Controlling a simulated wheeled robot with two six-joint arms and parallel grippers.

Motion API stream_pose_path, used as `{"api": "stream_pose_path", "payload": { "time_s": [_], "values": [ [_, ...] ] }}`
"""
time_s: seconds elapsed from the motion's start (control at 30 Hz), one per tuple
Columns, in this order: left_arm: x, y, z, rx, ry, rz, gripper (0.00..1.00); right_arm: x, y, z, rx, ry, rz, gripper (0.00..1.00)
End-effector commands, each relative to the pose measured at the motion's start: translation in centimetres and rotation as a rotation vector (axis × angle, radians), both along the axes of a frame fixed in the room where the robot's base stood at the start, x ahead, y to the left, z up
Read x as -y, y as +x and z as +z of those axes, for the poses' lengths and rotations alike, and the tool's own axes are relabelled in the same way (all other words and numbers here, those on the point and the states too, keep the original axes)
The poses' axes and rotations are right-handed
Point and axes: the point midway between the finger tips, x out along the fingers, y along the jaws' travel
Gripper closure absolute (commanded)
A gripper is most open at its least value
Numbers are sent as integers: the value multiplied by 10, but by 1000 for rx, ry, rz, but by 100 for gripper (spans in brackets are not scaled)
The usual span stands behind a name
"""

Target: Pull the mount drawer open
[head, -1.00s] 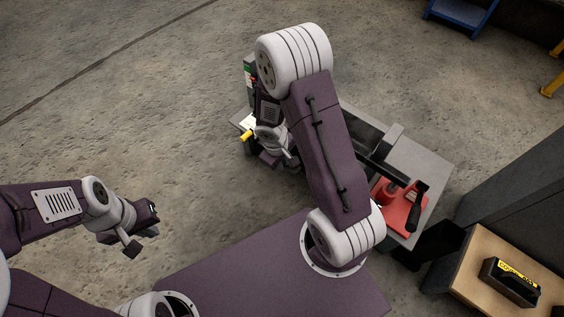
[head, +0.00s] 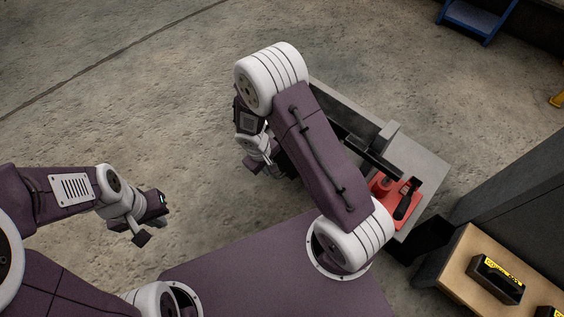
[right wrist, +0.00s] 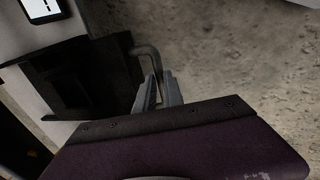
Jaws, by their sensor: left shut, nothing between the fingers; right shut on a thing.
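The mount drawer shows in the right wrist view as a dark front (right wrist: 85,80) on a pale grey housing, with a bent grey bar handle (right wrist: 147,52). My right gripper (right wrist: 160,92) is shut on this handle near its bent end. In the head view, my right arm hides the drawer and most of the right hand (head: 255,147). How far the drawer stands out is hard to tell. My left gripper (head: 160,203) is shut and empty, hanging over bare floor at the left.
A grey bench (head: 425,160) behind my right arm carries a red clamp with a black handle (head: 405,200). A wooden-topped table (head: 470,255) with black boxes (head: 497,280) stands at lower right. A blue step stool (head: 470,18) is at the back. Floor at left is clear.

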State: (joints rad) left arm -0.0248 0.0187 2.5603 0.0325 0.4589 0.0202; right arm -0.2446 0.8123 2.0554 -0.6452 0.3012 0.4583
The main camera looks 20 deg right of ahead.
Motion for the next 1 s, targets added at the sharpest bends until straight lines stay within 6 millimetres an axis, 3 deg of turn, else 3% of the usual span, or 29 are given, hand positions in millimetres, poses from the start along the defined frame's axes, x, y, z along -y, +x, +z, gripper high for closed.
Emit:
{"api": "stream_pose_path", "payload": {
  "time_s": [0.1,0.33,0.83,0.87,0.9,0.93,1.0],
  "values": [
    [0,0,-9,0,0,0,100,-26,-10,-2,0,-1,6,100],
    [0,0,-12,0,0,0,100,-56,-23,0,0,0,3,100],
    [0,0,-12,0,0,0,100,-64,-27,0,0,0,-1,100],
    [0,0,-12,0,0,0,100,-64,-27,0,0,0,-1,82],
    [0,0,-12,0,0,0,100,-64,-27,0,0,0,-1,71],
    [0,0,-12,0,0,0,100,-64,-27,0,0,0,-1,66],
    [0,0,-12,0,0,0,100,-64,-27,0,0,0,-1,66]
  ]
}}
